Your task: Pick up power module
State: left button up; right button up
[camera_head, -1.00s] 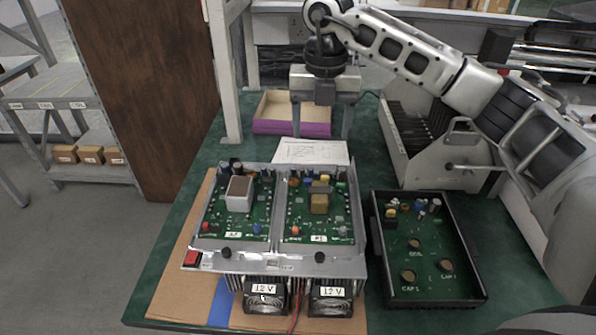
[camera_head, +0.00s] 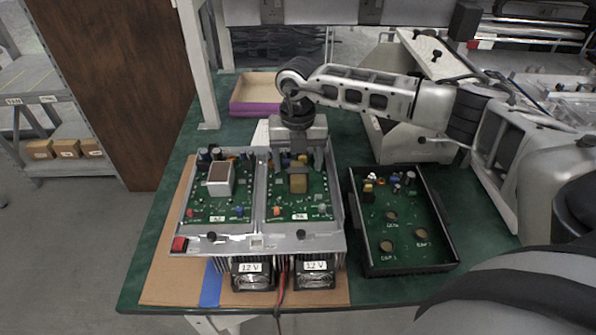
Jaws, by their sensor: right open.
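A metal-framed unit (camera_head: 255,243) with two green circuit boards and two 12 V fans lies on the table. Which part is the power module cannot be told for sure. My right gripper (camera_head: 297,166) is open and points down over the back of the right board, just behind the gold-yellow block. No object shows between its fingers. My left gripper is not in view.
A black tray (camera_head: 357,235) with a green board and round marked spots lies to the right. A purple-sided box (camera_head: 253,108) stands at the back. Cardboard (camera_head: 165,270) lies under the unit.

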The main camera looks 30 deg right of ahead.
jog(key=shift+f, duration=0.95)
grip_shut()
jog(key=shift+w+r, duration=0.15)
